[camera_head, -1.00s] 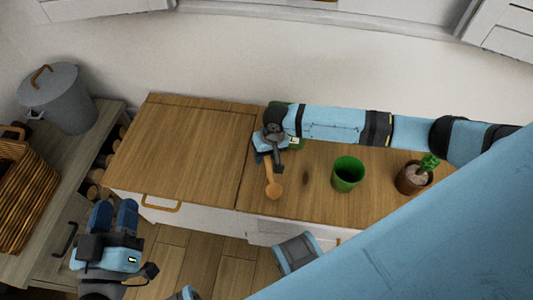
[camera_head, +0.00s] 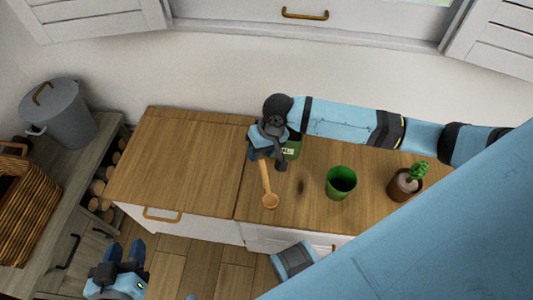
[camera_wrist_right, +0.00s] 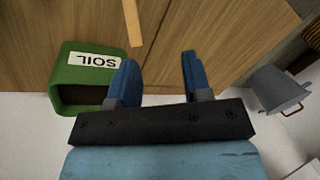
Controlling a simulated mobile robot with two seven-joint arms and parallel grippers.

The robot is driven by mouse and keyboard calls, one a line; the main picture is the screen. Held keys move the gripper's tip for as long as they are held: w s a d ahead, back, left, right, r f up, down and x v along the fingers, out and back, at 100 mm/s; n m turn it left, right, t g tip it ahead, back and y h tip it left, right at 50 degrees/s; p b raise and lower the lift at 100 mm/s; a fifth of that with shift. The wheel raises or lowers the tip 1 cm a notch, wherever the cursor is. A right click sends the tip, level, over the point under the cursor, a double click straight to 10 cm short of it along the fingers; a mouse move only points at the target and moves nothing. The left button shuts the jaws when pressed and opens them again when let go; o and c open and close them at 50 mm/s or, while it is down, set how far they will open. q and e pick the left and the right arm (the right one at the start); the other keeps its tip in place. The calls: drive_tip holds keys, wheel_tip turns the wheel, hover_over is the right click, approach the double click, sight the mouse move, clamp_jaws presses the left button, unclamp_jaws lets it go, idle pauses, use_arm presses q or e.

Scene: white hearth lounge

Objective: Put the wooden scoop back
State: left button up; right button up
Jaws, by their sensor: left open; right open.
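The wooden scoop (camera_head: 268,190) lies on the wooden counter (camera_head: 190,155), its bowl toward the front edge. Its handle (camera_wrist_right: 132,22) shows at the top of the right wrist view, beyond the left-hand finger, not between the fingers. My right gripper (camera_head: 268,161) is open and empty at the handle's back end; its two blue fingers (camera_wrist_right: 158,68) are apart in the wrist view. A green box labelled SOIL (camera_wrist_right: 85,78) stands beside it, partly hidden in the head view (camera_head: 293,148). My left gripper (camera_head: 125,252) is open and empty in front of the counter, low in view.
A grey lidded bin (camera_head: 62,115) and a wicker basket (camera_head: 22,205) are on the left. The counter's left half is clear.

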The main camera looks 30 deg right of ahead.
drive_tip(key=s+a+r+n+t+y, duration=0.25)
drive_tip(key=s+a+t+y, duration=0.35)
drive_tip(key=a, duration=0.6)
drive_tip(key=s+d+r+t+h, duration=0.4)
drive_tip(key=s+d+r+t, duration=0.1)
drive_tip(key=s+d+t, duration=0.1)
drive_tip(key=shift+s+d+r+n, duration=0.15)
drive_tip(key=shift+s+r+n, duration=0.2)
drive_tip(key=shift+s+n, duration=0.15)
use_arm(q)
drive_tip(key=s+a+r+g+y+p, duration=0.1)
drive_tip(key=r+p, duration=0.6)
drive_tip(key=p, duration=0.8)
drive_tip(key=s+a+r+g+p, duration=0.1)
drive_tip(key=r+p, duration=0.7)
drive_tip(key=p, duration=0.8)
drive_tip(key=shift+s+a+r+y+p, duration=0.15)
drive_tip(key=shift+s+a+y+p, duration=0.25)
drive_tip(key=shift+a, duration=0.55)
use_arm(e)
drive_tip(key=s+d+r+g+h, duration=0.1)
drive_tip(key=d+r, duration=0.1)
drive_tip(key=r, duration=0.5)
drive_tip(key=s+d+r+g, duration=0.1)
drive_tip(key=s+r, duration=0.1)
drive_tip(key=r, duration=0.6)
drive_tip(key=shift+d+r+h, duration=0.15)
drive_tip(key=shift+d+h, duration=0.25)
